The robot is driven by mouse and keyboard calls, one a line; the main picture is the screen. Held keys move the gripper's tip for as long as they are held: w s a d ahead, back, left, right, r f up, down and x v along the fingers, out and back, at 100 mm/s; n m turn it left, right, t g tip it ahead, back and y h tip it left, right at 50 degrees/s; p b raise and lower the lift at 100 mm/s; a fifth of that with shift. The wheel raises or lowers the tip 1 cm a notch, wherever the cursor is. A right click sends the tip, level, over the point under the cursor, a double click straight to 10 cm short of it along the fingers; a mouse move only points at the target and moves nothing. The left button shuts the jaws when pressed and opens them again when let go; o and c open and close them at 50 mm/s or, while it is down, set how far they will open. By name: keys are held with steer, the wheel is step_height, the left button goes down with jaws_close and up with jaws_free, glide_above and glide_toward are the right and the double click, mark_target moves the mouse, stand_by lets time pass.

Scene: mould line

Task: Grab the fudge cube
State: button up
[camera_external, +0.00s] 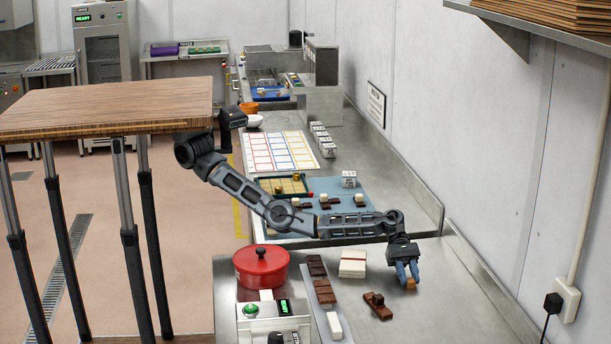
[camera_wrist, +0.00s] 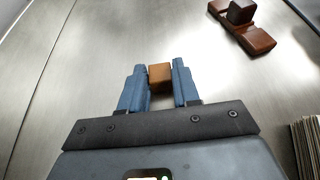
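The fudge cube (camera_wrist: 160,77) is a small caramel-brown block between my fingertips in the wrist view. It also shows low between the blue fingers in the external view (camera_external: 411,284). In the external view my gripper (camera_external: 407,272) points down over the steel counter, right of the dark chocolate pieces. The cube is at or very near the counter surface; I cannot tell whether it touches it.
Dark chocolate pieces (camera_external: 377,305) lie just left of my gripper and show at the upper right of the wrist view (camera_wrist: 245,27). A pale stack (camera_external: 353,264) and a red pot (camera_external: 261,268) stand farther left. The counter to the right is clear up to the wall.

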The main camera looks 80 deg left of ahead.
jaws_close()
steer(key=shift+r, duration=0.15)
